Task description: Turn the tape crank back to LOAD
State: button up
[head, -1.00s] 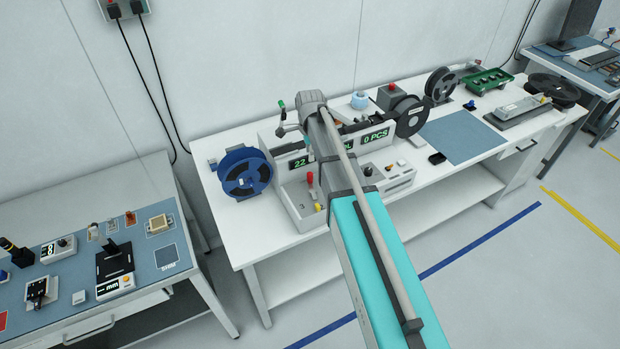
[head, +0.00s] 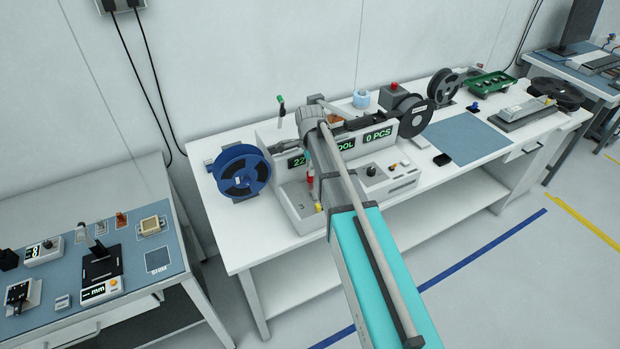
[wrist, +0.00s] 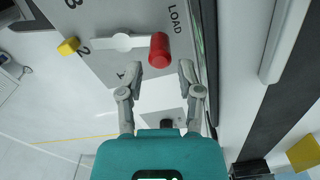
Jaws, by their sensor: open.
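The tape crank shows in the wrist view as a pale flat arm (wrist: 115,42) with a red handle (wrist: 159,47) at its right end. The word LOAD (wrist: 174,18) is printed on the grey panel just above and right of the handle; other marks, including 2, lie around the crank. My gripper (wrist: 162,68) is open, with its fingertips just short of the red handle, the left one nearest to it.
A yellow block (wrist: 68,46) sits left of the crank. A blue reel (head: 243,172) stands left of the machine and a black reel (head: 412,118) at its right. Green displays, one reading 0 PCS (head: 378,135), face front. A blue mat (head: 468,138) lies bare farther right.

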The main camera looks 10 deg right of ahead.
aim_at(312, 185)
jog(key=shift+f+b, duration=1.25)
jog(key=shift+f, duration=0.3)
grip_shut()
